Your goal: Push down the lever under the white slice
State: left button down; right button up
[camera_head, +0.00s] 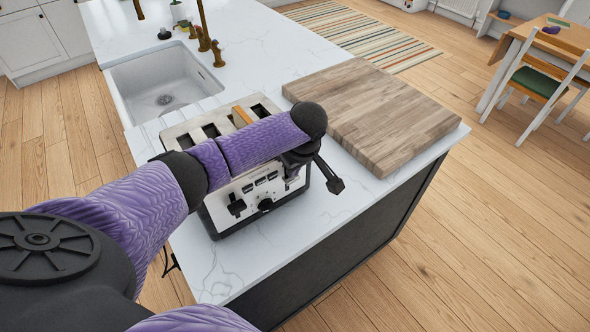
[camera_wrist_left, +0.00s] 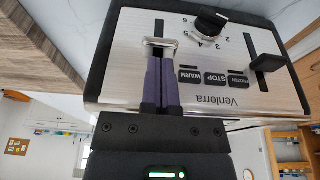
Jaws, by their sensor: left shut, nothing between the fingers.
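The silver and black toaster (camera_head: 238,188) stands on the white counter, with several slots on top. A tan bread slice (camera_head: 241,116) sticks up from one slot; I cannot make out a clearly white slice, and my arm covers part of the top. The black lever (camera_head: 236,206) on the left of the front panel is clear; it also shows in the wrist view (camera_wrist_left: 267,63). My left gripper (camera_head: 293,181) is shut and empty, its fingertips (camera_wrist_left: 160,48) close in front of the other lever slot (camera_wrist_left: 159,27). They hide that lever; contact cannot be told.
A wooden cutting board (camera_head: 375,112) lies right of and behind the toaster. A sink (camera_head: 165,82) with a brass tap (camera_head: 207,35) is farther back. The counter's front edge is close. A dial (camera_wrist_left: 210,22) and buttons lie between the lever slots.

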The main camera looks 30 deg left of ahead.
pick_arm(q)
jog(key=shift+s+d+b+x, duration=0.1)
jog(key=shift+d+b+x, duration=0.1)
jog(key=shift+b+x, duration=0.5)
jog(key=shift+s+d+b+x, duration=0.1)
jog(key=shift+d+b+x, duration=0.15)
jog(key=shift+x, duration=0.9)
jog(key=shift+s+d+b+x, duration=0.15)
jog(key=shift+b+x, duration=0.4)
jog(key=shift+x, duration=0.35)
jog(key=d+p, duration=0.1)
jog(key=s+d+r+p, duration=0.1)
jog(key=p, duration=0.1)
jog(key=d+p, duration=0.1)
jog(key=p, duration=0.1)
jog(key=shift+s+d+r, duration=0.15)
jog(key=shift+s+d, duration=0.05)
jog(key=shift+d, duration=0.15)
